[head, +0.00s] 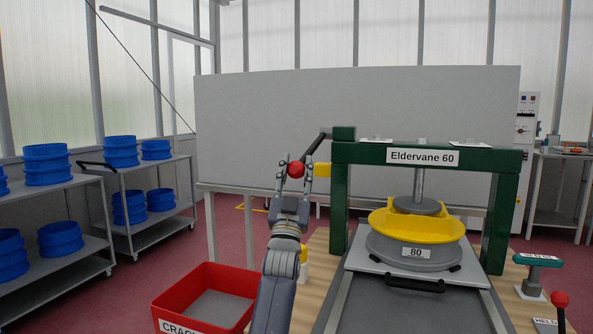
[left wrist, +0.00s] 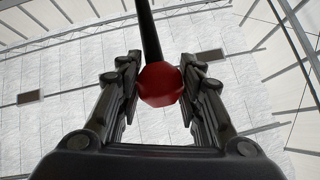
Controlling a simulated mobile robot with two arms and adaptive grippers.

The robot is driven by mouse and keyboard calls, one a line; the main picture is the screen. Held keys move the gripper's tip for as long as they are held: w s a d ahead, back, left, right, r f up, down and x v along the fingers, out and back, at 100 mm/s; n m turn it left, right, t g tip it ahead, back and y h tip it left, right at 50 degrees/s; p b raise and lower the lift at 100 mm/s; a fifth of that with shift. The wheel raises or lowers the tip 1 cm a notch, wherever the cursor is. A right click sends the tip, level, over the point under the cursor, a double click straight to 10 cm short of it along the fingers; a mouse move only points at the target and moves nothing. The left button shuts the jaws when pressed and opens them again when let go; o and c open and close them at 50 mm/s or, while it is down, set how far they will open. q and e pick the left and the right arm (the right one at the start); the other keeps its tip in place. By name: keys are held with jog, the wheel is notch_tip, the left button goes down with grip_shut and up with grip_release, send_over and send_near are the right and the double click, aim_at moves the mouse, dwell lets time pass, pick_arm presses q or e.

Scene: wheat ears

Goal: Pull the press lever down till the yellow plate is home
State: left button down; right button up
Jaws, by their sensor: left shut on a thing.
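The press lever (head: 315,148) is a black bar sloping down and left from the green press frame (head: 341,190), ending in a red ball knob (head: 296,169). My left gripper (head: 295,176) is shut on the knob. The left wrist view shows the knob (left wrist: 160,85) between the two fingers, with the black bar (left wrist: 148,30) running away behind it. The yellow plate (head: 395,227) sits under the press ram (head: 419,185), over a grey round piece marked 80 (head: 385,250). I cannot tell whether any gap is left beneath the plate. My right gripper does not show.
A red bin (head: 212,279) stands left of my left arm. A green-topped stand (head: 537,260) and another red knob (head: 559,299) are at right. Shelves with blue sieves (head: 121,148) stand far left.

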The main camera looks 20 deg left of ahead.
pick_arm(q)
jog(key=shift+w+d+f, duration=0.1)
jog(key=shift+f, duration=0.55)
jog(key=c, duration=1.2)
grip_release()
jog(key=shift+o, duration=0.6)
jog(key=shift+s+r, duration=0.3)
jog(key=shift+r, duration=0.05)
jog(key=shift+f, duration=0.1)
jog(key=a+v, duration=0.1)
jog(key=v, duration=1)
jog(key=shift+s+d+f, duration=0.25)
jog(key=shift+s+d, duration=0.15)
jog(key=shift+d, duration=0.1)
